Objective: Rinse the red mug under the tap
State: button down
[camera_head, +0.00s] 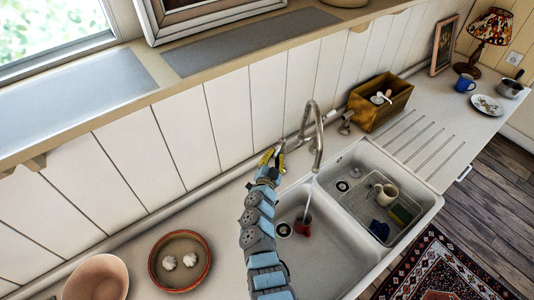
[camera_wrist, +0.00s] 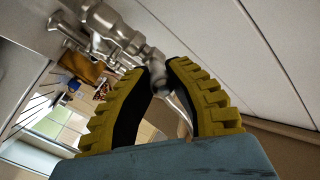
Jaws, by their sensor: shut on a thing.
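The red mug (camera_head: 303,229) stands in the left basin (camera_head: 335,262) of the white double sink, near the drain. A thin pale stream of water runs from the spout of the metal tap (camera_head: 317,135) down to the mug. My gripper (camera_head: 271,156) is beside the tap's base, left of the spout, away from the mug. In the wrist view, its yellow, black-padded fingers (camera_wrist: 158,82) close on a metal part of the tap (camera_wrist: 150,62), which looks like its handle. The fingers partly hide that part. The mug cannot be made out in the wrist view.
The right basin holds a clear tray with a cream jug (camera_head: 386,194) and a sponge (camera_head: 401,215). A wooden box (camera_head: 380,101) stands behind it. A terracotta dish (camera_head: 180,261) with white pieces and a bowl (camera_head: 97,279) stand on the left counter. The wall is close behind the tap.

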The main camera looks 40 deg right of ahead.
jog(key=shift+s+f+n+t+y, duration=0.15)
jog(key=shift+s+n+t+y, duration=0.15)
jog(key=shift+n+t, duration=0.15)
jog(key=shift+d, duration=0.1)
jog(key=c, duration=0.9)
grip_release()
jog(key=shift+s, duration=0.1)
jog(key=shift+v, duration=5.95)
jog(key=shift+s+d, duration=0.15)
